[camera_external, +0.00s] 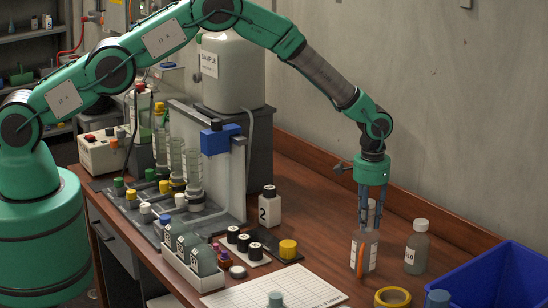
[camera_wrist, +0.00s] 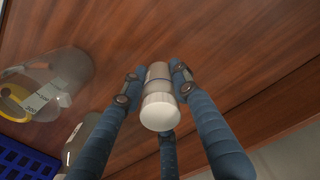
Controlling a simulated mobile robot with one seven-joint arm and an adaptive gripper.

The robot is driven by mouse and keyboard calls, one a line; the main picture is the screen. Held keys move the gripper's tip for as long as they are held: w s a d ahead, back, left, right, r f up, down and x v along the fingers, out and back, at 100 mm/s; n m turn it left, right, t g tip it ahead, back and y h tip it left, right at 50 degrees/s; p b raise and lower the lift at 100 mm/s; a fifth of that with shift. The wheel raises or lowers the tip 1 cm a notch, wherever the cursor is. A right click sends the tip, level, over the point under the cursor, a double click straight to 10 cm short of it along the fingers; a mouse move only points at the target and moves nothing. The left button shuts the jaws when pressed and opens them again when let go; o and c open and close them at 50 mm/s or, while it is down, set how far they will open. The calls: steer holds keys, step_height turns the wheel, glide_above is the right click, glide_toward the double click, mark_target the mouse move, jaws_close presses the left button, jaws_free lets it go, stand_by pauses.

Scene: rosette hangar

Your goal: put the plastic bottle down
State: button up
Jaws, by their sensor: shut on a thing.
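A clear plastic bottle with a white label (camera_external: 371,254) is upright at the right part of the wooden bench, below my gripper (camera_external: 367,218). In the wrist view its white cap (camera_wrist: 160,110) and upper body sit between the blue-grey fingers of my gripper (camera_wrist: 158,88), which are shut around it. The fingers hide its neck in the external view. I cannot tell whether its base touches the bench (camera_external: 320,222) or is just above it.
A second capped bottle (camera_external: 416,250) stands close on the right. A yellow tape roll (camera_external: 392,297) and a blue crate (camera_external: 495,275) lie nearer the front right. A bottle marked 2 (camera_external: 269,207), a yellow-capped jar (camera_external: 288,249) and a paper sheet (camera_external: 270,290) lie left.

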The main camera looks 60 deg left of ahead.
mark_target(370, 201)
steer(key=shift+f, duration=1.65)
steer(key=shift+f, duration=0.1)
steer(key=o, duration=0.8)
step_height(370, 201, up, 12)
steer(key=shift+f, duration=0.25)
steer(key=shift+r, duration=0.35)
steer(key=shift+r, duration=0.1)
